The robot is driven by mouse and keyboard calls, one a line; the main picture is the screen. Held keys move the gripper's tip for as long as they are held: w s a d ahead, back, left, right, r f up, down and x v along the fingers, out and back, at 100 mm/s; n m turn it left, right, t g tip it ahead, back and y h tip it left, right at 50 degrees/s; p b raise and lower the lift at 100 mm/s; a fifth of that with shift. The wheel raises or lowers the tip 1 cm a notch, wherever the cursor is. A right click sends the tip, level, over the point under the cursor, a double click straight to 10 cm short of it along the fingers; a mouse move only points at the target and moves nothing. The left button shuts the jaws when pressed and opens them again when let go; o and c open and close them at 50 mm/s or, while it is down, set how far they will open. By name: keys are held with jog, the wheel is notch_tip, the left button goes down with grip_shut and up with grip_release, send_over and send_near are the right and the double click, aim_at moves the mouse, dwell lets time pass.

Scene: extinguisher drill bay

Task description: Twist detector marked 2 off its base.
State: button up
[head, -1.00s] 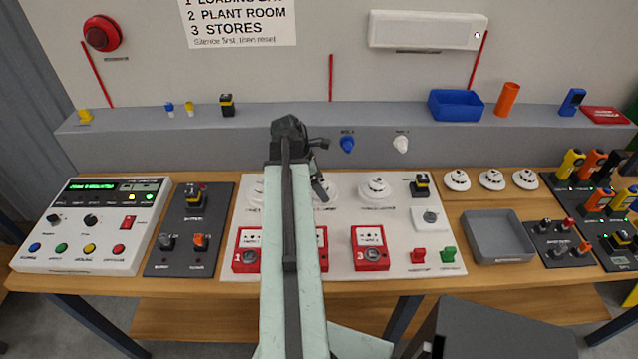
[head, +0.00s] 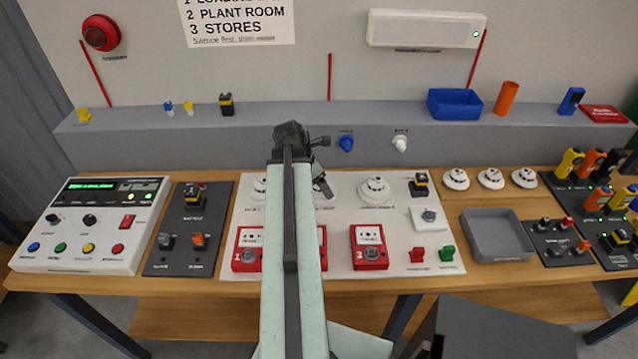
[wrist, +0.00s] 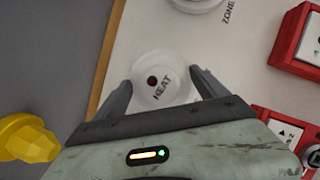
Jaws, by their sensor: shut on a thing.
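In the head view my gripper (head: 322,187) is low over the middle of the white board (head: 340,262), and my arm hides most of the middle detector (head: 328,200). Another detector (head: 375,188) sits to its right, and one (head: 259,188) to its left is partly covered by my arm. Whether the held detector is still seated on its base cannot be told.
Red call points (head: 369,247) stand along the board's front. A grey tray (head: 497,256) and several loose white detectors (head: 491,178) are to the right. The control panel (head: 90,225) is at left.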

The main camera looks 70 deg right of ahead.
jog(key=shift+s+a+n+t+h, duration=0.15)
jog(key=shift+n+t+h, duration=0.25)
jog(key=shift+n, duration=1.2)
jog(key=shift+r, duration=0.15)
jog(key=shift+r+p, duration=2.9)
jog(key=shift+p, duration=0.15)
